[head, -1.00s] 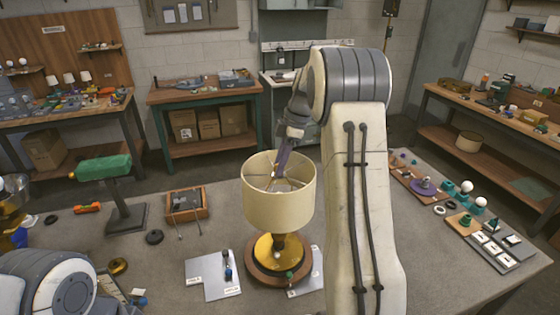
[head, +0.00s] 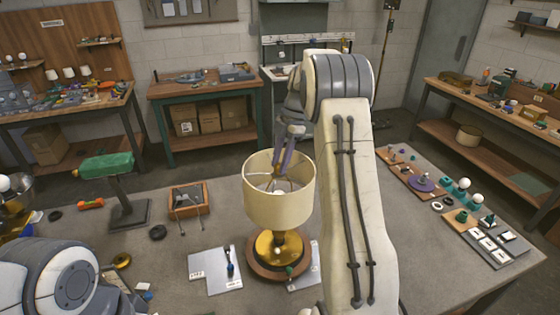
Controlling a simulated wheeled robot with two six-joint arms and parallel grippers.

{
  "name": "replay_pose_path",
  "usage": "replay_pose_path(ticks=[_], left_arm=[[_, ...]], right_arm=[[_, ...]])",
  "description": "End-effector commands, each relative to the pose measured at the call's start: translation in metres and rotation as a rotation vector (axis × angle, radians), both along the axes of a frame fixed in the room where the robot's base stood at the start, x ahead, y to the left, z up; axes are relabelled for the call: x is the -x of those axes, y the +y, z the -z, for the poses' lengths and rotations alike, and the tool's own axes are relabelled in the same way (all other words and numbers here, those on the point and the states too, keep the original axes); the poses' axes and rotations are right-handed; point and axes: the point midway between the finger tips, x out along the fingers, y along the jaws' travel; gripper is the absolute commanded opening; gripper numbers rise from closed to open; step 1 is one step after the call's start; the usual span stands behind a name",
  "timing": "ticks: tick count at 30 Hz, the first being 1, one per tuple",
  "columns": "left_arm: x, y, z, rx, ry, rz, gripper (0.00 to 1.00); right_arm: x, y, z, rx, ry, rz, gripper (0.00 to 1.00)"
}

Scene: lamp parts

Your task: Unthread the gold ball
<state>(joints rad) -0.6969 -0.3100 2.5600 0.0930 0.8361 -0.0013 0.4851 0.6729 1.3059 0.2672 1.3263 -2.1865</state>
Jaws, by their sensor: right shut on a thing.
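A lamp stands on the grey table, with a cream drum shade (head: 279,205), a gold body (head: 265,243) and a round wooden base (head: 262,272). My right arm comes down behind and right of the shade. My right gripper (head: 279,170), with purple-grey fingers, points down over the shade's open top, near its centre. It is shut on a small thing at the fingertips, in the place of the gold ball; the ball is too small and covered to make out. Pale spokes and a whitish bulb (head: 278,190) show inside the shade. My left gripper is out of view.
A white plate (head: 213,272) with a small dark-blue tool lies left of the lamp. A wooden box (head: 188,201), a green-headed stand (head: 108,167) and a black ring are further left. Trays of small parts (head: 460,220) line the right. Table between box and lamp is clear.

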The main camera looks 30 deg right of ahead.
Motion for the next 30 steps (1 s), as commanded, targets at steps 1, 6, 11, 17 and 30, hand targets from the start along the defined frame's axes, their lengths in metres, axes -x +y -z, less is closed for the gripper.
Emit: replay_pose_path(ticks=[1, 6, 11, 17, 30], left_arm=[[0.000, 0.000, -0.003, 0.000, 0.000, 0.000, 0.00], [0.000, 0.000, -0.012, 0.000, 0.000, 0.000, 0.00], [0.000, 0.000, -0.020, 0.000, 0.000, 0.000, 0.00], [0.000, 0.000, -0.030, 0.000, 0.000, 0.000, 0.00], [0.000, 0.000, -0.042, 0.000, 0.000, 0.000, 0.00]], right_arm=[[-0.001, 0.000, -0.003, 0.003, -0.005, -0.013, 0.00], [-0.002, 0.000, -0.004, 0.003, -0.004, -0.125, 0.00], [-0.003, 0.000, -0.005, 0.003, -0.004, -0.242, 0.00], [-0.003, 0.000, -0.005, 0.003, -0.004, -0.386, 0.00], [-0.004, 0.001, -0.003, 0.003, -0.005, -0.596, 0.00]])
